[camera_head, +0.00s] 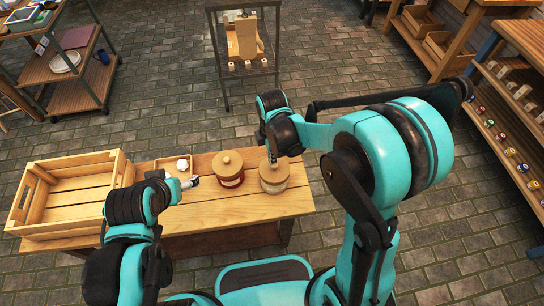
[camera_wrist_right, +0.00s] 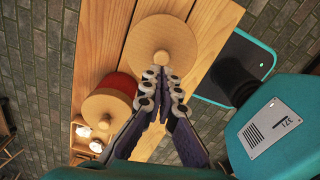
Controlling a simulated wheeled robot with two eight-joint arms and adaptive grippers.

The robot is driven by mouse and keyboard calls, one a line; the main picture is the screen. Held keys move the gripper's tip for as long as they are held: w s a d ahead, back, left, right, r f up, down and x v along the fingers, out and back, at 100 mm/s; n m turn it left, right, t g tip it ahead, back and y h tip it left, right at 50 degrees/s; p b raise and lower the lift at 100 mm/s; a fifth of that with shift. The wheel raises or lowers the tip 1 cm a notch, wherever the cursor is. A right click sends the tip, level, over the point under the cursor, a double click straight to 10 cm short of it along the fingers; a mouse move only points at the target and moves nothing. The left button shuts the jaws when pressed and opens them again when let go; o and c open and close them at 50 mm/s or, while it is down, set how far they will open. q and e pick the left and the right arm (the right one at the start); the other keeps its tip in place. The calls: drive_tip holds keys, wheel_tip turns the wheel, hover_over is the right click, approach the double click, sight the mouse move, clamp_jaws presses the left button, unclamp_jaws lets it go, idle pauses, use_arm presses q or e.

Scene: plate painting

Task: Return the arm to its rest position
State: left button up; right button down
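My right gripper (camera_head: 272,155) is over the light jar (camera_head: 274,186) with a wooden lid (camera_head: 273,172), at the right of the table. In the right wrist view, the right gripper (camera_wrist_right: 162,78) points at that lid (camera_wrist_right: 160,40), its fingertips close to the round knob (camera_wrist_right: 162,59). A narrow gap shows between the fingers, and nothing is seen held. The right arm reaches across the picture, bent at the elbow. My left gripper (camera_head: 190,183) is small in view, left of the red jar (camera_head: 230,180); its finger gap is unclear.
The red jar, also lidded, stands beside the light jar. An empty-looking wooden crate (camera_head: 30,196) is at the table's left. A small tray (camera_head: 163,169) with a white item (camera_head: 182,165) lies between. A metal stand (camera_head: 222,72) is behind; a shelf (camera_head: 525,140) is right.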

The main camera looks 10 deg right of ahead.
drive_tip(key=shift+f+b, duration=0.95)
drive_tip(key=shift+f, duration=0.3)
drive_tip(key=shift+r, duration=0.2)
drive_tip(key=shift+r+p, duration=2.75)
drive_tip(key=shift+r, duration=0.65)
